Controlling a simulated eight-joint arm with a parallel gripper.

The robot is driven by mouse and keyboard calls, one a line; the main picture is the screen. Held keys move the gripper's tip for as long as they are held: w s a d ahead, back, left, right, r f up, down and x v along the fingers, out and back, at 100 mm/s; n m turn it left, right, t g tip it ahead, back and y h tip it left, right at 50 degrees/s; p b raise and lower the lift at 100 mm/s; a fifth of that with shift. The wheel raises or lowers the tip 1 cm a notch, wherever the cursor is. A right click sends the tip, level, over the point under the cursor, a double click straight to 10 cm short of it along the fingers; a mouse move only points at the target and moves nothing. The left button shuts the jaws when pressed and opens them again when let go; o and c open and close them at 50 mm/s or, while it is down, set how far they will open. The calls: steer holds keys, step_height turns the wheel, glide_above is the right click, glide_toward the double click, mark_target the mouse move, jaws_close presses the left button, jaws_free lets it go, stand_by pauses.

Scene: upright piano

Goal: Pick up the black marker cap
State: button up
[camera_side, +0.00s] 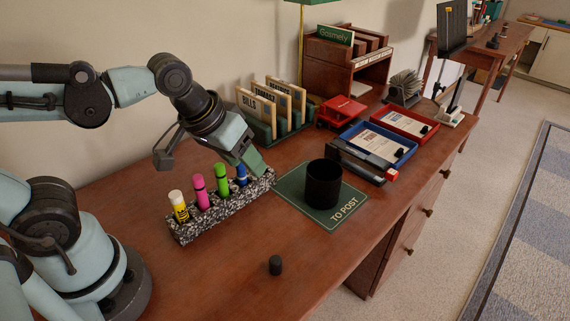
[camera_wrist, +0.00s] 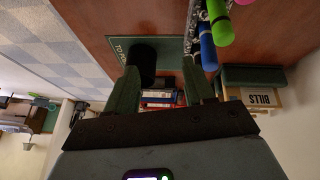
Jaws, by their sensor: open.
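The black marker cap (camera_side: 275,265) is a small dark cylinder standing on the bare wooden desk near its front, in the side view. I do not see it in the wrist view. My gripper (camera_side: 254,163) is above the far end of the speckled marker holder, well behind the cap and above its level. In the wrist view my gripper (camera_wrist: 163,80) has its two green fingers spread apart, with nothing between them that I can see held.
The speckled holder (camera_side: 207,225) carries yellow, pink, green and blue markers. A black cup (camera_side: 323,183) stands on the green TO POST mat (camera_side: 349,208). Blue (camera_side: 378,142) and red (camera_side: 405,124) trays lie farther right. The desk around the cap is clear.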

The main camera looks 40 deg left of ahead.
steer(key=s+d+f+n+g, duration=0.1)
steer(key=s+d+n+g, duration=0.3)
steer(key=d, duration=0.9)
steer(key=n+g, duration=0.1)
glide_above(275, 259)
steer(key=shift+y, duration=0.4)
steer(key=f, duration=0.6)
steer(key=shift+w+d+f, duration=0.2)
steer(key=shift+d+f, duration=0.1)
steer(key=shift+d, duration=0.05)
steer(key=shift+s+a+f, duration=0.1)
steer(key=shift+a+f, duration=0.1)
steer(key=shift+f, duration=1.2)
steer(key=shift+s+a+f, duration=0.1)
steer(key=shift+a+f, duration=0.05)
steer(key=shift+f, duration=1.25)
jaws_close()
